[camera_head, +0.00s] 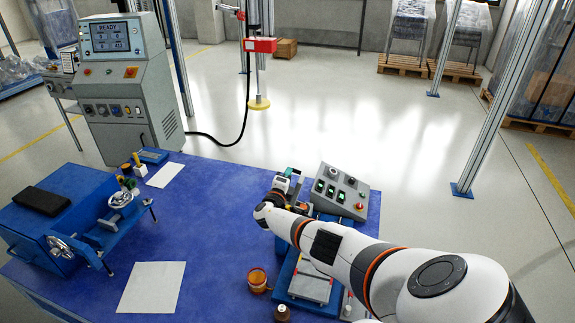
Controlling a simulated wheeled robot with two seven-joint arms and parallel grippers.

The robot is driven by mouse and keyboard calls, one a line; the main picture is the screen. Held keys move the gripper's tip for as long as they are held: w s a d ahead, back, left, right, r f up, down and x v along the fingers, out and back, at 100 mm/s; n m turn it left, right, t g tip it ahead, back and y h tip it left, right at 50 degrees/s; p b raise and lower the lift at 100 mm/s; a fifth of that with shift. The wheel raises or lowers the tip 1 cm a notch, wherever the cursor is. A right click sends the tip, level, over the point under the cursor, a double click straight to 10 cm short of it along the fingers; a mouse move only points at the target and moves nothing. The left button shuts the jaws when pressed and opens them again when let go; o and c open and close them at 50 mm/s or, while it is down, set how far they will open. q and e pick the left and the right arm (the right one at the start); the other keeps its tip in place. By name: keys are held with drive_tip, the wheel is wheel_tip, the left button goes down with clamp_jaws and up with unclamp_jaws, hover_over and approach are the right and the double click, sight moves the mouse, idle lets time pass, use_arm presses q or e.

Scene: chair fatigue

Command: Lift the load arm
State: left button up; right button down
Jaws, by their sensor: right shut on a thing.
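My right arm comes in from the lower right and reaches over a blue bench device (332,307) with a grey plate (311,284). My right gripper (283,187) is at the far end of this device, beside the control box, and is shut on a part there that I take to be the load arm. The wrist and forearm hide most of the fingers and of that part, so its angle cannot be told. A teal-and-white piece (291,173) shows just beyond the gripper. My left gripper is out of view.
A grey control box (339,191) with buttons stands close to the right of the gripper. On the blue table (221,206) are a blue vise-like machine (85,222), white sheets (152,287) and an amber cup (257,280). A console (125,85) stands behind. The table's middle is clear.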

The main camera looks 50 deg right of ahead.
drive_tip(key=c, duration=1.4)
unclamp_jaws()
drive_tip(key=shift+a, duration=0.1)
drive_tip(key=shift+s+a+p, duration=0.15)
drive_tip(key=shift+a+p, duration=0.1)
drive_tip(key=shift+p, duration=0.05)
drive_tip(key=p+v, duration=0.3)
drive_tip(key=v, duration=0.8)
drive_tip(key=shift+a, duration=0.15)
drive_tip(key=shift+s, duration=0.15)
